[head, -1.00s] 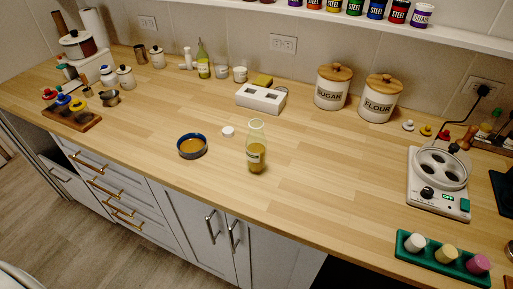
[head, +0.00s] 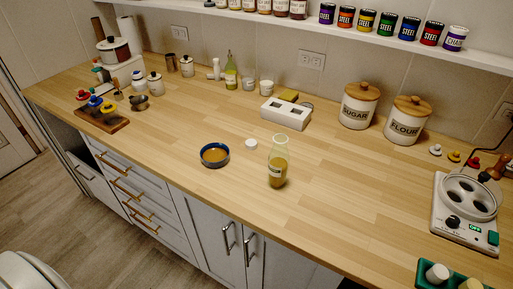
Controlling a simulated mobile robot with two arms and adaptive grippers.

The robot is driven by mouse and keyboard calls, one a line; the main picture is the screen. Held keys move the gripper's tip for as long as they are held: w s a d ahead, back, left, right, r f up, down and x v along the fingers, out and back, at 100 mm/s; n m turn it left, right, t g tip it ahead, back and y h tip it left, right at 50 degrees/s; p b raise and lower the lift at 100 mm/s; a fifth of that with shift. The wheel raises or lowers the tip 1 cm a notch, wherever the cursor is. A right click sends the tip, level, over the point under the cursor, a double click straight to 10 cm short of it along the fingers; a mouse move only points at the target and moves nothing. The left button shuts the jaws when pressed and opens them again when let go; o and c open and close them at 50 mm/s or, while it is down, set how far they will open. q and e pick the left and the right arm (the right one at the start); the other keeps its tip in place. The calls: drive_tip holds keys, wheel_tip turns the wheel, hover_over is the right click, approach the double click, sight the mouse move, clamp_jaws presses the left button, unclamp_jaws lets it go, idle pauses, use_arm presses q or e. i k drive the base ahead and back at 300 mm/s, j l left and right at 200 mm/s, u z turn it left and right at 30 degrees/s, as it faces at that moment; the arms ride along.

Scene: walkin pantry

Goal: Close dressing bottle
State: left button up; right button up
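The dressing bottle (head: 278,163) is clear glass with yellow-brown dressing in its lower part. It stands upright near the front middle of the wooden counter, and no cap shows on its mouth. A small white cap (head: 251,143) lies on the counter to its left and a little behind it, apart from the bottle. Neither of my grippers is in the head view.
A dark-rimmed bowl (head: 215,155) of brown liquid sits left of the bottle. Behind stand a white slotted box (head: 285,113) and the sugar (head: 357,106) and flour (head: 406,120) canisters. A heating unit (head: 466,209) is at right.

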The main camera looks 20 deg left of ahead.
sight(279, 158)
drive_tip(key=j+z, duration=0.2)
drive_tip(key=j, duration=0.35)
drive_tip(key=j+z, duration=0.2)
drive_tip(key=j, duration=0.35)
drive_tip(key=j+z, duration=0.2)
drive_tip(key=j, duration=0.3)
drive_tip(key=k+j+z, duration=0.2)
drive_tip(key=j, duration=0.35)
drive_tip(key=k+j+z, duration=0.2)
drive_tip(key=j, duration=0.3)
drive_tip(key=i, duration=0.1)
